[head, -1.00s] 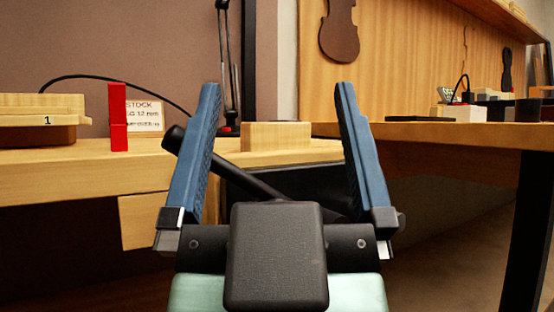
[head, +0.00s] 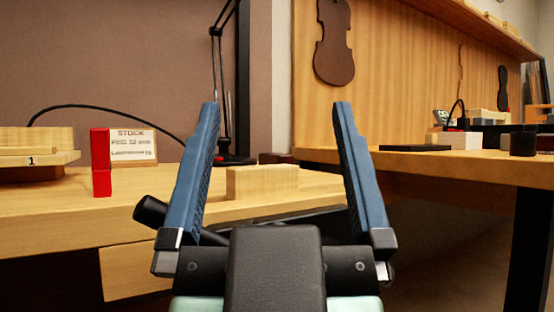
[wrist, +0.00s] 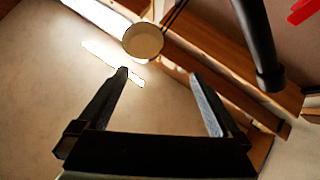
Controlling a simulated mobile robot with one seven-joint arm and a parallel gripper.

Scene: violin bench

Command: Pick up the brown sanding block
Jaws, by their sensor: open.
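My gripper (head: 276,104) is open and empty in the head view, its two blue fingers pointing up in front of the bench. The wrist view also shows the spread fingers (wrist: 160,77) with nothing between them. I cannot make out the brown sanding block for certain. A small dark brown shape (head: 277,158) shows at the back of the bench, partly hidden behind a pale wooden block (head: 262,182). The pale block appears between the fingers in the head view, beyond the gripper and apart from it.
A red block (head: 101,163) and a stock card (head: 133,147) stand on the left bench (head: 60,215). A black lamp (head: 226,159) stands behind. Another bench (head: 450,163) on the right carries several small items.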

